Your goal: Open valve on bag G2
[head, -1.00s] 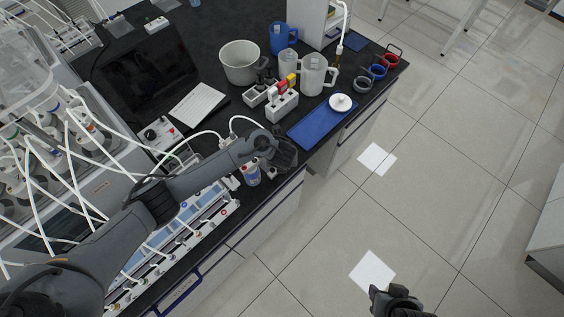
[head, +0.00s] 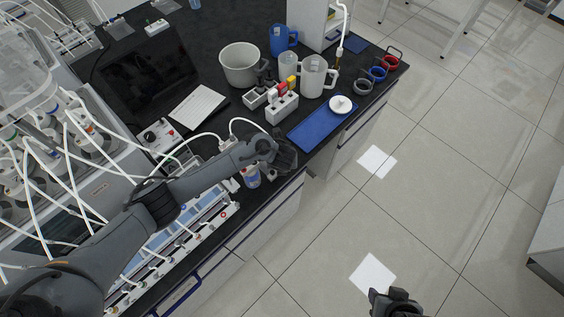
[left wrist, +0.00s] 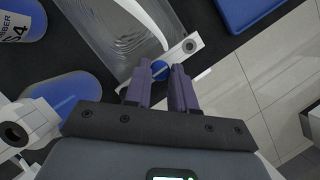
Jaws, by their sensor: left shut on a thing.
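In the left wrist view, a clear bag (left wrist: 118,32) lies beyond my fingers, with a white valve fitting (left wrist: 191,45) at its end. A small blue valve knob (left wrist: 160,69) sits between the purple fingertips of my left gripper (left wrist: 163,72), which is shut on it. No G2 label is readable. In the head view my left gripper (head: 284,157) is at the bench's front edge, and the arm hides the bag and valve there. My right gripper (head: 393,299) is over the floor at the bottom, away from the bench; its jaw opening is unclear.
A bottle (head: 250,177) stands beside my left wrist; bottles with blue parts (left wrist: 62,92) show in the wrist view. A blue tray (head: 309,132), white jug (head: 313,77) and grey pot (head: 239,66) stand beyond. White tubes cross at left.

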